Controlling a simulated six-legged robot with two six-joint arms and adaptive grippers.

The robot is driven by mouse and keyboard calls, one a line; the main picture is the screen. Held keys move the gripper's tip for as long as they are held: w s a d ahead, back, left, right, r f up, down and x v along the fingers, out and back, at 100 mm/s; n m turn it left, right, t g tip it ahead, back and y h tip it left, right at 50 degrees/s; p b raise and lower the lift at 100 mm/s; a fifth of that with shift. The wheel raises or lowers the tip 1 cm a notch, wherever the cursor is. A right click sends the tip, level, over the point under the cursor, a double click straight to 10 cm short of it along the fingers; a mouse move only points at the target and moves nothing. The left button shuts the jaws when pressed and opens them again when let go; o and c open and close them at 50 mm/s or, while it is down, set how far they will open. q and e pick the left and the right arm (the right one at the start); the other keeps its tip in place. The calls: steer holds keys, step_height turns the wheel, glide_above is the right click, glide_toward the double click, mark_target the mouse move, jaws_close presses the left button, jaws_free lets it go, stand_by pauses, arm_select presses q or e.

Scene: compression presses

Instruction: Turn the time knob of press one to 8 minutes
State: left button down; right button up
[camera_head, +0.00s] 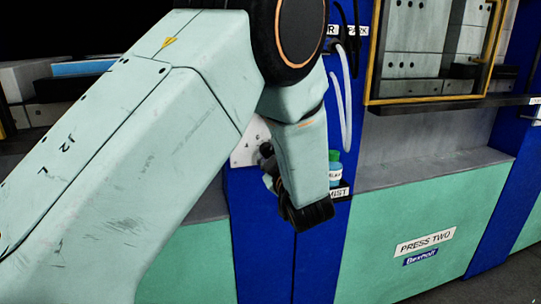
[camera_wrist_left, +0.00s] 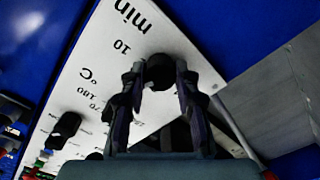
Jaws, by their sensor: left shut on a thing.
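The time knob (camera_wrist_left: 160,72) is a round black knob on a white control panel (camera_wrist_left: 100,50), below the "min" lettering and next to a "10" mark in the left wrist view. The two dark fingers of my left gripper (camera_wrist_left: 159,80) are closed on it, one on each side. A second black knob (camera_wrist_left: 65,129), by the °C scale, sits lower left on the same panel. In the head view my left gripper (camera_head: 272,170) is at the panel (camera_head: 246,152), and my forearm and wrist hide most of the panel and the knob. The knob's pointer and exact setting cannot be read.
A blue post (camera_head: 262,235) carries the panel. A small bottle with a green cap (camera_head: 335,168) stands on a ledge labelled MIST, right beside my wrist. Press two (camera_head: 425,242), green with a yellow-framed opening, is to the right.

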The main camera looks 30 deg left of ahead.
arm_select(q)
steer(key=shift+w+r, duration=0.1)
steer(key=shift+r, duration=0.1)
steer(key=c, duration=1.4)
jaws_free()
steer(key=shift+c, duration=0.2)
steer(key=o, duration=0.5)
steer(key=shift+a+f, duration=0.1)
steer(key=shift+f, duration=0.05)
steer(key=shift+c, duration=0.2)
